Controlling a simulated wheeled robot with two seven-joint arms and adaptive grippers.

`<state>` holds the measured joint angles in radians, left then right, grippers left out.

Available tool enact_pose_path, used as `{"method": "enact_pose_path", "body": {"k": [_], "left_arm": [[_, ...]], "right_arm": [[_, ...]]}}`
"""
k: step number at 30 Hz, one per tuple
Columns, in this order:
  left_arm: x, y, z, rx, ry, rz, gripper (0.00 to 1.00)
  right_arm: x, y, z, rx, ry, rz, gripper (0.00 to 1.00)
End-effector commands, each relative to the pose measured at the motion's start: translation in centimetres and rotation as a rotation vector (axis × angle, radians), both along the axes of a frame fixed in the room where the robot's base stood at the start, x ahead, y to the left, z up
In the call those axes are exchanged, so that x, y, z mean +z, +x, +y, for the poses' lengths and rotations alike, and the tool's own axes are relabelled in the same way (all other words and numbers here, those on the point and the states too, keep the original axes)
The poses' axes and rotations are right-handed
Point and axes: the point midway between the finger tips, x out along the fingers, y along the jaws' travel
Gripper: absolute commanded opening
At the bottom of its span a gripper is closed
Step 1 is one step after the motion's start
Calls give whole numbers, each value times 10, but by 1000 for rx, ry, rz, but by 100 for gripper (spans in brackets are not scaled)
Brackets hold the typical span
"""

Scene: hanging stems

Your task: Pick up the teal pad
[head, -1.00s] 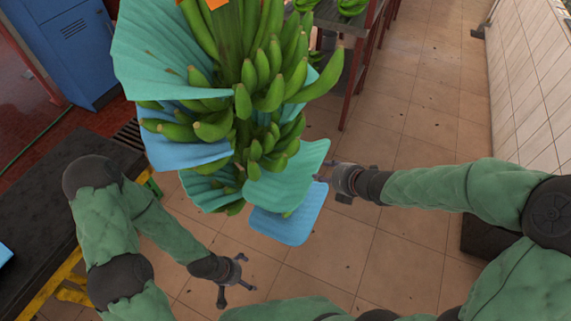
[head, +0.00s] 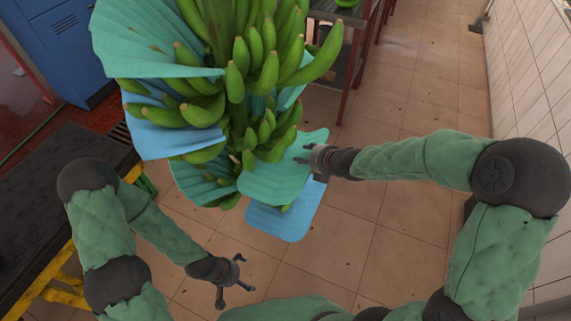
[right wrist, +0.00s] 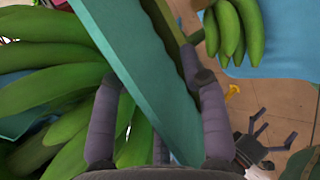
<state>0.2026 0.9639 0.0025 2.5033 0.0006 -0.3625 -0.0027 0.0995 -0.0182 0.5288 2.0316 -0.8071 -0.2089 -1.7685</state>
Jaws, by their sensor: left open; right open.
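The teal pad (head: 280,172) is a ribbed, rounded sheet hanging at the lower right of the banana bunch (head: 245,70). My right gripper (head: 306,161) is at the pad's right edge, with its fingers open. In the right wrist view, the pad (right wrist: 143,72) passes edge-on between the open right fingers (right wrist: 158,112), with one finger on either side. I cannot tell whether either finger touches it. My left gripper (head: 235,284) is open and empty, low over the floor, well below and left of the pad.
A blue pad (head: 287,218) hangs just below the teal pad. Other teal sheets (head: 140,40) and blue sheets (head: 172,140) wrap the bunch. A dark table (head: 50,190) stands at left, a blue cabinet (head: 55,40) behind it. The tiled floor at right (head: 410,240) is clear.

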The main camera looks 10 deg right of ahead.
Motion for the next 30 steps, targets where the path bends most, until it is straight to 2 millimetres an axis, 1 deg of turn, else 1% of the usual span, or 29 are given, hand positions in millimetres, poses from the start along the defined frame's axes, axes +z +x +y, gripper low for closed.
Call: {"method": "enact_pose_path", "body": {"k": [2, 10, 11, 12, 15, 26, 30], "left_arm": [[-4, 0, 0, 0, 0, 0, 100], [-4, 0, 0, 0, 0, 0, 100], [-4, 0, 0, 0, 0, 0, 100], [-4, 0, 0, 0, 0, 0, 100], [-4, 0, 0, 0, 0, 0, 100], [-4, 0, 0, 0, 0, 0, 100], [-2, 0, 0, 0, 0, 0, 100]], "right_arm": [[-5, 5, 2, 0, 0, -1, 44], [-5, 7, 3, 0, 0, -1, 44], [-5, 7, 3, 0, 0, -1, 38], [-5, 6, 3, 0, 0, -1, 27], [-5, 6, 3, 0, 0, -1, 0], [-5, 6, 3, 0, 0, -1, 0], [-2, 6, 3, 0, 0, -1, 0]]}}
